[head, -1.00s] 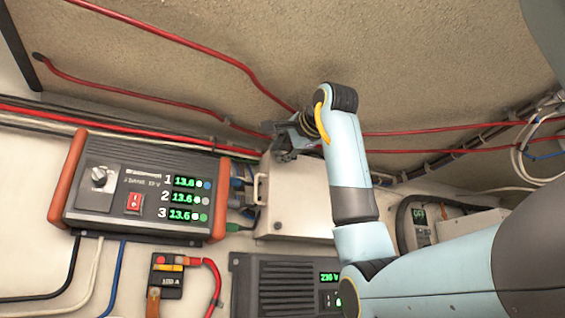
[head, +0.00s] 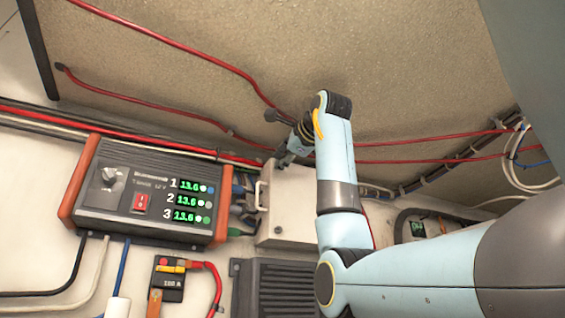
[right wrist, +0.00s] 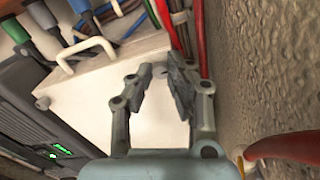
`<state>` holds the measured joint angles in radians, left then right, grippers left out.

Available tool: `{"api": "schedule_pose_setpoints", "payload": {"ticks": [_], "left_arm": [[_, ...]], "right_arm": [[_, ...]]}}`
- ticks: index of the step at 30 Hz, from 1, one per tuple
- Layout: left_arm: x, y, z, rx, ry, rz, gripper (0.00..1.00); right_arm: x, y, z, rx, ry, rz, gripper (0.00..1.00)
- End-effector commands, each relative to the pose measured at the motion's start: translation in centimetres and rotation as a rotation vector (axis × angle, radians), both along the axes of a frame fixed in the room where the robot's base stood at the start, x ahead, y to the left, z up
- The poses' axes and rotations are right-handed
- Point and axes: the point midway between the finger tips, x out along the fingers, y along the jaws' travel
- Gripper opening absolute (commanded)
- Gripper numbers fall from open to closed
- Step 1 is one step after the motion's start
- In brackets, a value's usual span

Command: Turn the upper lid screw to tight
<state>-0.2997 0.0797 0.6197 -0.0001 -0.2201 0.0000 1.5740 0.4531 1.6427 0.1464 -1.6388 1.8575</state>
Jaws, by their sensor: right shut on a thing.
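The pale box (head: 292,205) with a white handle (head: 258,195) on its lid is at the centre of the head view. Its lower lid screw (head: 278,230) is a small dark dot near the bottom of the lid; in the right wrist view this screw (right wrist: 43,103) is at the left. My right gripper (head: 283,160) is at the upper edge of the lid. In the right wrist view my right gripper (right wrist: 158,72) has its fingertips close together at the lid, shut on the upper lid screw, which they hide. My left gripper is not in view.
A charger (head: 145,195) with green readings stands left of the box, with plugs and cables between them. A dark vented unit (head: 280,285) is below. Red cables (head: 430,138) run along the rough wall above and to the right.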

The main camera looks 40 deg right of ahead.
Motion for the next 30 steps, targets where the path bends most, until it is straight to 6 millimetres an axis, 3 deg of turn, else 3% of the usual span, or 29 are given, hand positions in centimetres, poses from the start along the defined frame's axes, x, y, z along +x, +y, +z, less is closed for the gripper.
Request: {"api": "schedule_pose_setpoints", "payload": {"ticks": [11, 12, 17, 26, 30], "left_arm": [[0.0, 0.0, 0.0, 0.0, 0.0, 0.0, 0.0], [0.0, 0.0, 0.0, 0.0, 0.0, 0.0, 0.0], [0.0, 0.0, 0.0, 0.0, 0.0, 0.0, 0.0], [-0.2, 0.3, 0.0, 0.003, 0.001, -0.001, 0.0], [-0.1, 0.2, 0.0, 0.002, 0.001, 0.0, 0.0]], "right_arm": [[-0.1, 0.0, 0.1, 0.003, -0.005, -0.001, 0.0], [-0.1, 0.0, 0.1, 0.003, -0.005, -0.001, 0.19], [0.0, 0.0, 0.1, 0.002, -0.004, -0.001, 0.4], [-0.2, 0.0, 0.1, 0.002, -0.003, -0.001, 0.4], [-1.8, 0.5, 0.2, 0.0, -0.006, -0.002, 0.4]]}}
